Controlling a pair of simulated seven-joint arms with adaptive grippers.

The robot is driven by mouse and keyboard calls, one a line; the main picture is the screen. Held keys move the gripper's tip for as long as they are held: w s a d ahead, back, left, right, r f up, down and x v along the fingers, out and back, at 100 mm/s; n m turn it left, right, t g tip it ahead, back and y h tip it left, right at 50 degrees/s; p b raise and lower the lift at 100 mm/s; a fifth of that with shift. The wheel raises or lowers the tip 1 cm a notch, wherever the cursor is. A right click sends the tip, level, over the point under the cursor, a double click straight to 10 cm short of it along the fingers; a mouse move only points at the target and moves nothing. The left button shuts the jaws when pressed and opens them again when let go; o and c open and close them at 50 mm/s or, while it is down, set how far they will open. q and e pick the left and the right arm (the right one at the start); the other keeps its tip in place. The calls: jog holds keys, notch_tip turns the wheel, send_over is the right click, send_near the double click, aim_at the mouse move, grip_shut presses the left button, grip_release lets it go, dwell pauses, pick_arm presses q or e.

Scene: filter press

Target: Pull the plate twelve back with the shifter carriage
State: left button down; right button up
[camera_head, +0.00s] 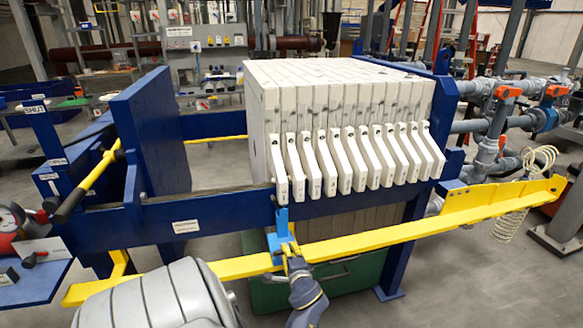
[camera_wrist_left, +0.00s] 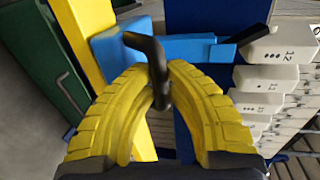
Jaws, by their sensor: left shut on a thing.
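The shifter carriage (camera_head: 279,232) is a blue bracket on the yellow rail, below the leftmost plate handle in the head view. In the left wrist view the carriage (camera_wrist_left: 185,48) has a black bent handle (camera_wrist_left: 150,50) and a dark pointed tip at its right end. Plate twelve (camera_wrist_left: 275,50), a white handle marked 12, is beside that tip; I cannot tell if they touch. In the head view plate twelve (camera_head: 281,172) is the leftmost of the row. My left gripper (camera_head: 290,254) has its yellow fingers (camera_wrist_left: 162,88) shut around the black handle.
The other white plates (camera_head: 360,150) stand packed to the right. A blue pressing plate (camera_head: 150,130) stands at the left, with a wide gap between. The yellow rail (camera_head: 400,238) runs along the front. A green tray (camera_head: 335,280) lies below.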

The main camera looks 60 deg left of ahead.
pick_arm(q)
jog(key=c, duration=1.6)
grip_release()
jog(key=shift+c, duration=0.2)
jog(key=shift+r, duration=0.6)
jog(key=o, duration=1.1)
notch_tip(320, 180, up, 7)
jog(key=shift+w+f, duration=0.1)
jog(key=shift+w, duration=0.05)
jog(key=shift+r, duration=0.5)
jog(key=c, duration=0.7)
jog(key=shift+r, duration=0.2)
jog(key=c, duration=0.4)
jog(key=shift+r, duration=0.35)
jog(key=shift+o, duration=0.2)
